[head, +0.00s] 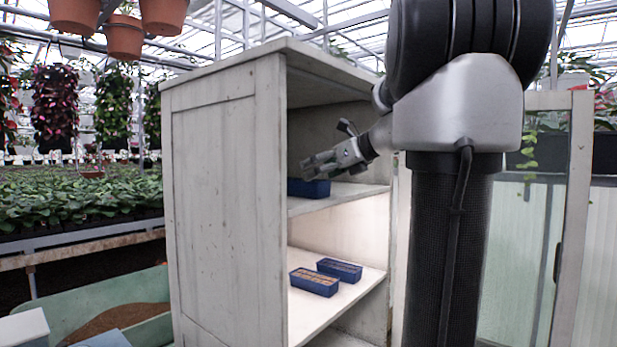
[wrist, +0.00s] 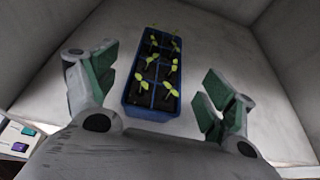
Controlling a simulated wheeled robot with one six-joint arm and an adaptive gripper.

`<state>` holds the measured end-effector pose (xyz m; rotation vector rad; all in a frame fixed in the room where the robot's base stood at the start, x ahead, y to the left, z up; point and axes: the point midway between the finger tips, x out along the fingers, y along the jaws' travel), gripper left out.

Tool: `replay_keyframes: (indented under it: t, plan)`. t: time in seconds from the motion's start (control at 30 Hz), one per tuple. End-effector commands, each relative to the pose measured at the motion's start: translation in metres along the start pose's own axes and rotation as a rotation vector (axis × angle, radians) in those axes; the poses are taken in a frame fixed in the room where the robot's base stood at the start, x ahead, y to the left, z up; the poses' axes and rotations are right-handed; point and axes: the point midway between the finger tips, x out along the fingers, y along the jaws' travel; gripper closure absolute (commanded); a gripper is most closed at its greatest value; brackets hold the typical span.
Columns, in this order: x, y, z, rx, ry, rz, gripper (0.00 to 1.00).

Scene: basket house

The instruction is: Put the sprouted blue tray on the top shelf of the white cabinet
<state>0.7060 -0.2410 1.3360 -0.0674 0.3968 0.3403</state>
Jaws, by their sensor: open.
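The white cabinet (head: 225,200) stands in the middle of the head view, its open front facing right. The sprouted blue tray (head: 309,188) rests on its top shelf (head: 345,194), near the left side wall. In the wrist view the tray (wrist: 128,98) holds dark soil and several green sprouts, and it lies flat. My gripper (head: 318,166) is open just above the tray in the head view. In the wrist view my gripper (wrist: 155,95) has its two fingers apart on either side of the tray, with gaps between them and the tray.
Two blue trays without visible sprouts, a nearer one (head: 314,281) and a farther one (head: 339,269), sit on the lower shelf (head: 350,296). A green bin with soil (head: 110,322) is at lower left. Plant benches (head: 80,236) stand behind it. Pots (head: 124,38) hang at upper left.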

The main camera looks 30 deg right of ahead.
Motion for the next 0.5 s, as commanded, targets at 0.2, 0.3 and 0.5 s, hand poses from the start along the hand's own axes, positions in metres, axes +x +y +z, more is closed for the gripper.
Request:
replay_keyframes:
  t: [0.2, 0.3, 0.5]
  plan:
    - [-0.046, -0.001, 0.000, 0.001, 0.000, -0.005, 0.17]
    - [-0.059, -0.001, 0.000, 0.000, 0.000, -0.003, 0.17]
    - [-0.068, 0.000, 0.000, 0.000, 0.001, 0.000, 0.17]
